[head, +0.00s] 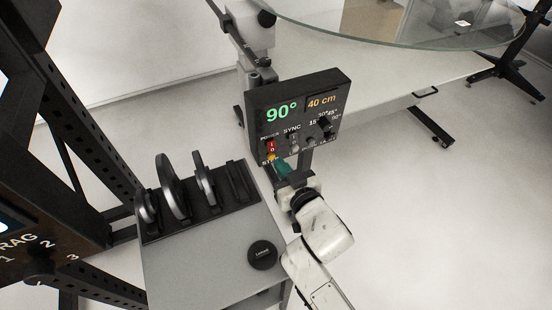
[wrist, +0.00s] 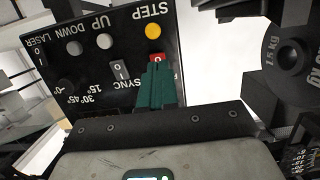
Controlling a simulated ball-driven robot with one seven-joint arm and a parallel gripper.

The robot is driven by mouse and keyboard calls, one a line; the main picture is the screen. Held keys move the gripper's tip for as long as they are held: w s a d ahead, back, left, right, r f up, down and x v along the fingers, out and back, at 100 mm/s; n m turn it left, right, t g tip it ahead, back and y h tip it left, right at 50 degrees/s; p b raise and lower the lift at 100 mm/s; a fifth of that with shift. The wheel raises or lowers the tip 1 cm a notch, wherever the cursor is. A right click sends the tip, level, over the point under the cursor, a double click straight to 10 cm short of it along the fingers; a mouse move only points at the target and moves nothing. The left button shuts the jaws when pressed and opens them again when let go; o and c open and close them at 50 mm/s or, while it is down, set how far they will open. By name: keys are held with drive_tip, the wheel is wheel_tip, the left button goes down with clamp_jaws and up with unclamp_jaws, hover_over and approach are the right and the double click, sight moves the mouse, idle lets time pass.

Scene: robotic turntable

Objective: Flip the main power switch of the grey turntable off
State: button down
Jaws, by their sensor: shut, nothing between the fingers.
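The turntable's black control panel (head: 322,100) stands upright on a post, showing "90°" and "40 cm". Its red power switch (head: 270,147) is at the panel's lower left, under the POWER label. My gripper (head: 281,165) has shut green fingers just below and right of the switch. In the wrist view the panel (wrist: 85,60) appears upside down. The green fingertips of my gripper (wrist: 156,68) are at the red switch (wrist: 157,57) and cover part of it. I cannot tell whether they touch it. The turntable's glass disc (head: 400,30) is behind.
A grey cart (head: 205,265) with several black weight plates (head: 175,185) stands left of my arm, with a round black lens cap (head: 262,254) on top. Yellow STEP button (wrist: 153,31) sits close to the switch. A dark frame (head: 60,120) stands at left.

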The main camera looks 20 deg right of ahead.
sight(272, 147)
drive_tip(key=shift+x, duration=1.9)
